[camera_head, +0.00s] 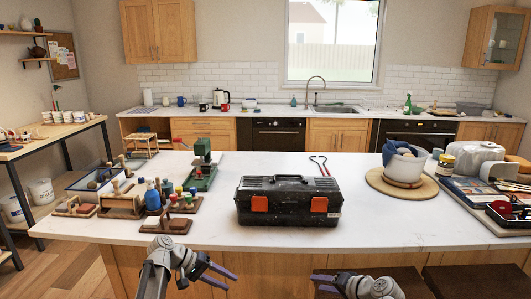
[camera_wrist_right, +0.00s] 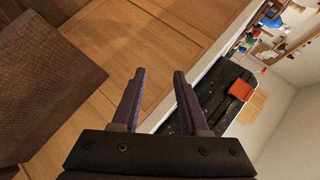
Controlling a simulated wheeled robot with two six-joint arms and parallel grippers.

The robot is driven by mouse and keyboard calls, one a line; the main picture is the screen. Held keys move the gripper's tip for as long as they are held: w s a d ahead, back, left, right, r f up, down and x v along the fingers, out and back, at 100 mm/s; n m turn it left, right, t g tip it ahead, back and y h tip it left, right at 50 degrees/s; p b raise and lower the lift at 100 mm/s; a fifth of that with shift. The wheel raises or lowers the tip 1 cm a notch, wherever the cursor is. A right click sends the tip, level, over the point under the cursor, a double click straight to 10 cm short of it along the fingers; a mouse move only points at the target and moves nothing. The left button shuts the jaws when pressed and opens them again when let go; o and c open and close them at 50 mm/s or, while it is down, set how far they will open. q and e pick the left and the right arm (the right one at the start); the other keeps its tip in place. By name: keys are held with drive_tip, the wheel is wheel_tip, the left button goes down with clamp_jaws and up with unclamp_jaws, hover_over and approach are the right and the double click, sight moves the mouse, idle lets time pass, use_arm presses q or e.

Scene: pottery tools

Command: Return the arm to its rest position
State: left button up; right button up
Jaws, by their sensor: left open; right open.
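My left gripper (camera_head: 218,276) is low in the head view, in front of the counter's near edge, open and empty. My right gripper (camera_head: 318,282) is also low, in front of the counter and to the right of the left one. The right wrist view shows its two fingers (camera_wrist_right: 158,98) apart with nothing between them. Both grippers are apart from the objects on the counter. A black toolbox (camera_head: 288,204) with orange latches stands shut on the counter; it also shows in the right wrist view (camera_wrist_right: 218,92).
The white counter (camera_head: 385,228) has free room right of the toolbox. Pottery tools, a blue bottle (camera_head: 152,197) and a green device (camera_head: 202,172) stand on the left. A white pot (camera_head: 404,164) on a round board, a jar (camera_head: 445,165) and trays are on the right.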

use_arm(q)
drive_tip(key=s+a+f+m+y, duration=0.1)
drive_tip(key=s+a+f+y, duration=0.1)
drive_tip(key=s+f+y, duration=0.45)
drive_tip(key=s+a+f+m+y, duration=0.15)
drive_tip(key=s+y, duration=0.25)
drive_tip(key=s, duration=0.6)
use_arm(e)
drive_tip(key=s+f+n+g+h, duration=0.6)
drive_tip(key=s+f+g+h, duration=0.15)
drive_tip(key=s+f, duration=0.35)
use_arm(q)
drive_tip(key=s+d+r+m+g+p, duration=0.1)
drive_tip(key=s+d+r+m+p, duration=0.2)
drive_tip(key=d, duration=0.7)
wheel_tip(320, 180, up, 5)
drive_tip(key=s+y+p, duration=0.1)
drive_tip(key=s+p, duration=0.1)
drive_tip(key=p, duration=0.2)
drive_tip(key=shift+f, duration=0.2)
use_arm(e)
drive_tip(key=s+a+r+n+g, duration=0.1)
drive_tip(key=s+a+r+n, duration=0.2)
drive_tip(key=s+a+r, duration=0.4)
drive_tip(key=a+r, duration=0.1)
drive_tip(key=a, duration=0.2)
drive_tip(key=shift+s+a+r+n+g+h, duration=0.15)
drive_tip(key=shift+a+r+n+g+h, duration=0.2)
drive_tip(key=shift+n, duration=0.05)
